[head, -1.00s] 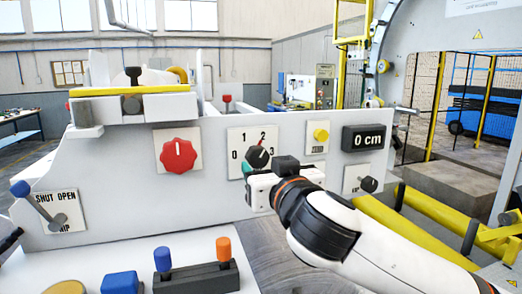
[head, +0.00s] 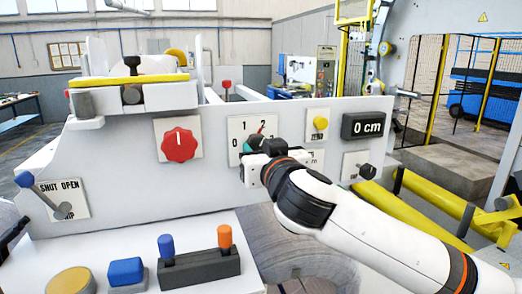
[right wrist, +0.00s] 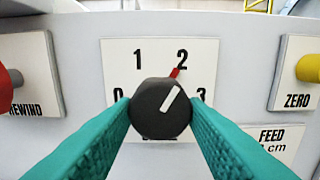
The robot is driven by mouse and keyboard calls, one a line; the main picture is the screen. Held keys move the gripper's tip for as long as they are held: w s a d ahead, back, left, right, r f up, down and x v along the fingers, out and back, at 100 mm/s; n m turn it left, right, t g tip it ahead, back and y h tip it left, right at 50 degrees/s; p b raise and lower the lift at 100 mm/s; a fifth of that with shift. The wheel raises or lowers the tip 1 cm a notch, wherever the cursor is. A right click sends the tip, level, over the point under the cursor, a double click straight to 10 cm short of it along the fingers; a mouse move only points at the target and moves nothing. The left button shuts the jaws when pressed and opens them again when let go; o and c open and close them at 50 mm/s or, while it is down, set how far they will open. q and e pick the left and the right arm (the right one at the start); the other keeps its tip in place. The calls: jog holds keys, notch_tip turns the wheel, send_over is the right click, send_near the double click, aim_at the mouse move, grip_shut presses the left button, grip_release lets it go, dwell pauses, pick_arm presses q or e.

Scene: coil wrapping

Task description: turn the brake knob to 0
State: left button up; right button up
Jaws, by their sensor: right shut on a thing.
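The brake knob (right wrist: 161,107) is a dark round knob with a white line, on a white dial plate (right wrist: 118,75) marked 0, 1, 2 and 3. Its red pointer is at the 2, and the white line slants up and right. The teal fingers of my right gripper (right wrist: 162,110) are shut on the knob, one on each side. In the head view my right gripper (head: 250,151) covers the lower part of the dial plate (head: 238,128). The plate's bottom label is mostly hidden. My left gripper is not in view.
A red rewind knob (head: 180,146) is to the left and a yellow zero button (head: 320,123) to the right. A display (head: 368,127) reads 0 cm.

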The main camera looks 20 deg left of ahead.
jog(key=shift+n, duration=0.3)
jog(key=n+b, duration=0.2)
jog(key=n, duration=0.8)
jog(key=shift+d, duration=0.1)
jog(key=n, duration=0.3)
jog(key=shift+r+n, duration=0.15)
jog(key=shift+n, duration=0.15)
jog(key=n+p, duration=0.1)
jog(key=n, duration=0.2)
jog(key=shift+w+n, duration=0.1)
jog(key=shift+n, duration=0.2)
jog(key=n+p, duration=0.1)
jog(key=n, duration=0.5)
